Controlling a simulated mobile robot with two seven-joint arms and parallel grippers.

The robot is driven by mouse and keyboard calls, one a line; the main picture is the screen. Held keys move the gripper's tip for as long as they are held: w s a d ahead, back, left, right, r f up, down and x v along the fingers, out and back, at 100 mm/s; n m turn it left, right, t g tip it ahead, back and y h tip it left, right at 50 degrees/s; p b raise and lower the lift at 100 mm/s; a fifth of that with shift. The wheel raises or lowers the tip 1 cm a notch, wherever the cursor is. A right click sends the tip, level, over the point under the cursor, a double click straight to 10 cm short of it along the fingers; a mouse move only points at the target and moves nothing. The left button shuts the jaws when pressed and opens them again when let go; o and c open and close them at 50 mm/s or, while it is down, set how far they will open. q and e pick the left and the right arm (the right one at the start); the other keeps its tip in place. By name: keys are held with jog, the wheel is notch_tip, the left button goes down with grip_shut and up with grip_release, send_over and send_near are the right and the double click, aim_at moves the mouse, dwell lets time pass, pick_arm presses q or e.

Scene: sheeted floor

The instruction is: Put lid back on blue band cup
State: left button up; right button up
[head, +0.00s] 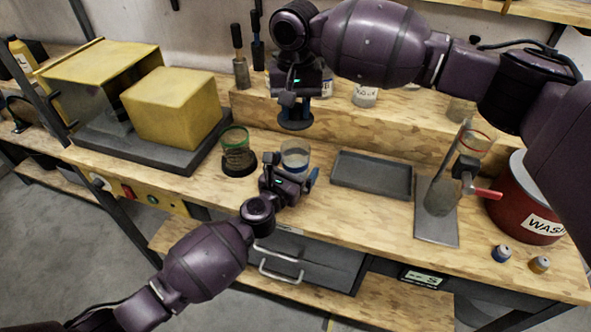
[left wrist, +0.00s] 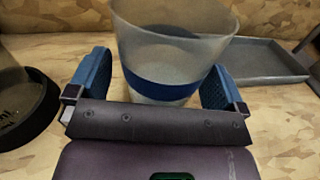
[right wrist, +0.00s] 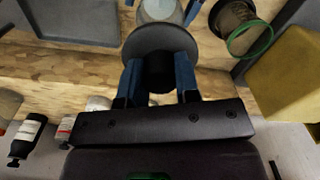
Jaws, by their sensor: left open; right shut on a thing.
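The blue band cup (head: 295,155) stands upright on the bench, translucent with a blue band; it also shows in the left wrist view (left wrist: 170,50). My left gripper (head: 290,182) is open, with its blue fingers (left wrist: 158,85) on either side of the cup. My right gripper (head: 295,105) is shut on the knob of a dark round lid (head: 296,122). The lid is held above and slightly behind the cup. In the right wrist view the lid (right wrist: 160,40) sits between the fingertips (right wrist: 158,80) and overlaps the near part of the cup (right wrist: 160,8).
A green-rimmed cup (head: 238,155) stands left of the cup. A grey tray (head: 371,174) lies to its right. A yellow block (head: 172,108) and raised shelf (head: 345,120) stand behind.

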pick_arm(q)
jog(key=shift+c, duration=0.5)
jog(key=c, duration=1.3)
jog(key=shift+o, duration=0.2)
pick_arm(e)
jog(key=shift+f, duration=2.5)
jog(key=shift+f, duration=0.9)
jog(key=shift+f, duration=0.6)
jog(key=o, duration=0.9)
jog(key=shift+o, duration=0.2)
jog(key=shift+r, duration=0.1)
